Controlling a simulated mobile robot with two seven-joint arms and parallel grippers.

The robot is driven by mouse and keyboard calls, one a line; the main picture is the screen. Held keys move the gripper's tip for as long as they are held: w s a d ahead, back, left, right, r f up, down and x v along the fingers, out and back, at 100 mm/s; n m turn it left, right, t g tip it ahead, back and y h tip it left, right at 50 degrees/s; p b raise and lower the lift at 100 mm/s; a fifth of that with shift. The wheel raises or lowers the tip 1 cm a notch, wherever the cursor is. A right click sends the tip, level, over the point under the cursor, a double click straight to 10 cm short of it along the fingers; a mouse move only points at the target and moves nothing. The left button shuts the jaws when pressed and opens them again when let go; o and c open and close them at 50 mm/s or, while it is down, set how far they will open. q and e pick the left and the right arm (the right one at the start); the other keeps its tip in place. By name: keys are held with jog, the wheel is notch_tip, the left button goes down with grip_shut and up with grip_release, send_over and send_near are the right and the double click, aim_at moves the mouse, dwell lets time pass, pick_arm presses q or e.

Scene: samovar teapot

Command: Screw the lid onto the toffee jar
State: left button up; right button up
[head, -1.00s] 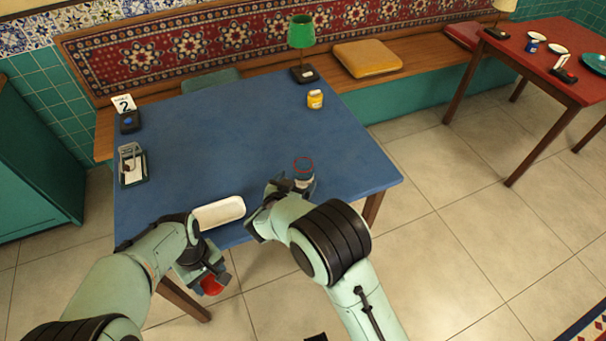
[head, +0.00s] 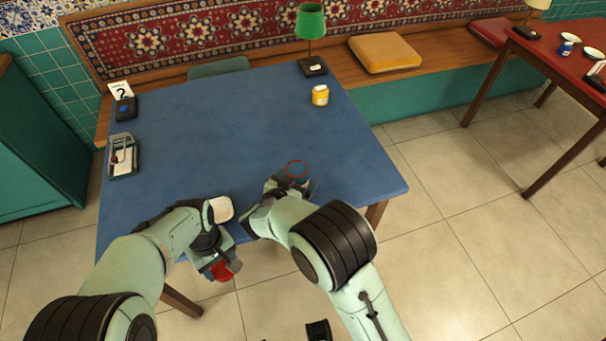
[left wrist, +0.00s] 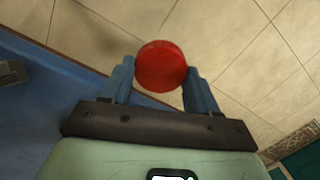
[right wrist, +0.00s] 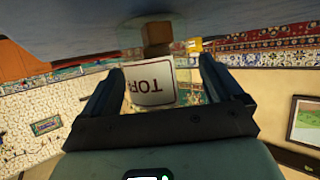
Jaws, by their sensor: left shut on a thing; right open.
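The toffee jar (head: 297,169) stands near the front right part of the blue table; in the head view mainly its red ring at the top shows. In the right wrist view the clear jar bears a white label (right wrist: 150,84) reading "TOF", upside down, and a brown piece (right wrist: 156,35) shows at it. My right gripper (head: 289,186) is open, with one finger on each side of the jar; contact is unclear. My left gripper (head: 225,267) is shut on the red lid (left wrist: 161,66), left of the jar and beyond the table's front edge, over the floor.
A white object (head: 221,208) lies at the front edge, partly behind my left arm. A yellow jar (head: 320,95) and a green lamp (head: 311,22) stand at the back right. A number stand (head: 123,100) and a holder (head: 123,156) are at the left. The table's middle is clear.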

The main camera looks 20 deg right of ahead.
pick_arm(q)
jog(key=shift+w+d+f, duration=0.1)
jog(key=shift+d, duration=0.1)
jog(key=shift+a, duration=0.1)
pick_arm(e)
jog(key=c, duration=1.2)
jog(key=shift+r, duration=0.1)
